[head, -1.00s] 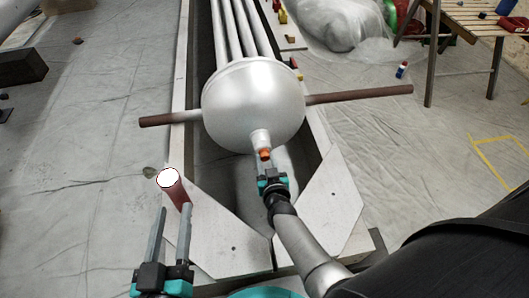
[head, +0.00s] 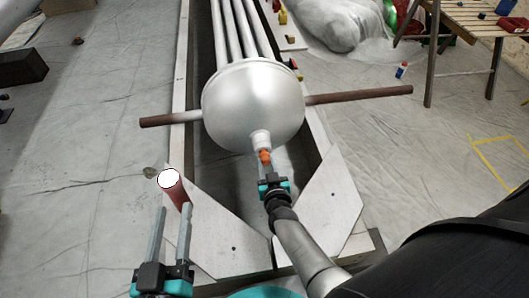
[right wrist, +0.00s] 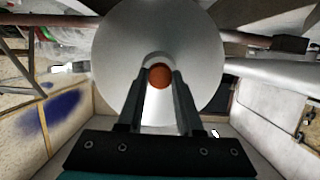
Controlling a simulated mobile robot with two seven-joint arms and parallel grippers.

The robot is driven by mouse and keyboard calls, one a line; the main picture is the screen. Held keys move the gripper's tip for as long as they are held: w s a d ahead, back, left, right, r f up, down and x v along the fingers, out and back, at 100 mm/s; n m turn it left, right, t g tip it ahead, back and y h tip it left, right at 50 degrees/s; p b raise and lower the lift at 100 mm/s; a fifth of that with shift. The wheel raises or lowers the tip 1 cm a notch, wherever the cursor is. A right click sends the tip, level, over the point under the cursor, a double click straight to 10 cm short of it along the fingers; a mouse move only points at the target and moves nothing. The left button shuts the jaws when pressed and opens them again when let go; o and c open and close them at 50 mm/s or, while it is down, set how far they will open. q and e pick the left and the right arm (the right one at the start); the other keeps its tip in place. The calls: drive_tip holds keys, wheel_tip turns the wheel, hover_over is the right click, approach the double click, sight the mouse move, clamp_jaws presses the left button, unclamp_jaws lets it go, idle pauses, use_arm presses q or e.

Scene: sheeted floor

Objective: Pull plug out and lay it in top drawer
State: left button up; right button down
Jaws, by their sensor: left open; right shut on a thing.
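The orange plug (head: 265,157) is at the white-rimmed nozzle (head: 260,139) on the near side of the large silver sphere (head: 253,98). I cannot tell whether its inner end is still inside the nozzle. My right gripper (head: 266,168) is shut on the plug from the near side. In the right wrist view the plug's round orange end (right wrist: 159,76) shows between the fingertips (right wrist: 160,85), with the sphere behind. My left gripper (head: 171,209) is open and empty at lower left, apart from the sphere. No drawer is in view.
Brown-ended rods (head: 360,95) stick out on both sides of the sphere. Pale walls (head: 333,200) surround it. A wooden table (head: 470,18) stands at upper right; sheeted floor (head: 80,180) is open at left.

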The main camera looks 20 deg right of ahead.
sight(266, 164)
drive_tip(key=shift+s, duration=0.25)
drive_tip(key=shift+s+a, duration=0.15)
drive_tip(key=shift+s, duration=0.2)
drive_tip(key=shift+s+a+p, duration=0.1)
drive_tip(key=shift+s+p, duration=0.15)
drive_tip(key=shift+p, duration=0.05)
drive_tip(key=shift+s+a+p, duration=0.2)
drive_tip(key=shift+s+p, duration=0.15)
drive_tip(key=shift+s, duration=0.6)
drive_tip(key=shift+s, duration=0.1)
drive_tip(key=shift+s+a+p, duration=0.3)
drive_tip(key=shift+s+p, duration=0.05)
drive_tip(key=shift+s, duration=0.6)
drive_tip(key=shift+s+a+p, duration=0.25)
drive_tip(key=shift+s+p, duration=0.1)
drive_tip(key=shift+s, duration=0.6)
